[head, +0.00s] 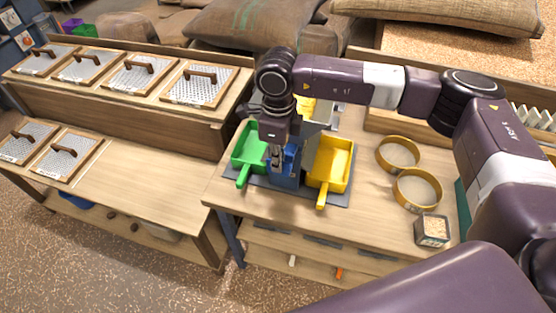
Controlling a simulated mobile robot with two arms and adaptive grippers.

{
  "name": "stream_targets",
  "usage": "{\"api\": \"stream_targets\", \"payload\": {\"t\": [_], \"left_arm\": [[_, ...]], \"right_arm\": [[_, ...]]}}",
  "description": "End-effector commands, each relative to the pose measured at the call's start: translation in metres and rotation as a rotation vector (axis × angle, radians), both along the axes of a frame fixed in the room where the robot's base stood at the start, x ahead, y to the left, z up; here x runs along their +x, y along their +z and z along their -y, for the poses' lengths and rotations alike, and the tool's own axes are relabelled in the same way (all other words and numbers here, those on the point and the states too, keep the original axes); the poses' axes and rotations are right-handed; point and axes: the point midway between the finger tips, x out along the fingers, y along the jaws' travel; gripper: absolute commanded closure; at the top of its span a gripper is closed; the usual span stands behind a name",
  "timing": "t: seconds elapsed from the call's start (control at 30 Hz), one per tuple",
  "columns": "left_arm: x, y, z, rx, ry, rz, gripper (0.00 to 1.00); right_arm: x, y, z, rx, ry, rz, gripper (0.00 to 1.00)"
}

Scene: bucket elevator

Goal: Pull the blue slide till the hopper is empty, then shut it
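My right gripper (275,157) points down at the front of the bucket elevator, against or just before its blue part (290,165). Its fingers look close together, but I cannot tell whether they hold anything. The blue slide cannot be told apart from the blue body here. The grey hopper (322,113) is mostly hidden behind my wrist, with some yellow showing at its top. A green scoop-like tray (246,150) sits left of the blue part, and a yellow one (338,160) sits right of it, both on a dark mat (257,184). My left gripper is not in view.
Two yellow rings (418,188) and a small box of grains (432,230) lie on the table's right. Several perforated trays with handles (198,86) stand on the left benches. Sacks (255,24) lie behind. The table's front strip is clear.

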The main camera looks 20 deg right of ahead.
Motion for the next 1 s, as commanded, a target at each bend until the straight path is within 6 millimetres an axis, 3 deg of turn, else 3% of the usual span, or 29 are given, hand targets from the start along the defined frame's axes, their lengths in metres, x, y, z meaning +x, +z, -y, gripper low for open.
{"api": "stream_targets", "payload": {"t": [0.4, 0.67, 0.77, 1.0], "left_arm": [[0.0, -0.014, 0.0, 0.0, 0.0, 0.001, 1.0], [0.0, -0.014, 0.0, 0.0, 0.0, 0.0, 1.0], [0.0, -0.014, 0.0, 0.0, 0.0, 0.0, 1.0], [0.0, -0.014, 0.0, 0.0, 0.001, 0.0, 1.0]], "right_arm": [[-0.04, 0.0, -0.028, 0.002, 0.002, 0.001, 1.0], [-0.042, 0.001, -0.029, 0.003, 0.002, -0.002, 1.0], [-0.042, 0.001, -0.029, 0.003, 0.002, -0.002, 0.88], [-0.041, 0.0, -0.028, 0.001, 0.001, -0.001, 0.88]]}}
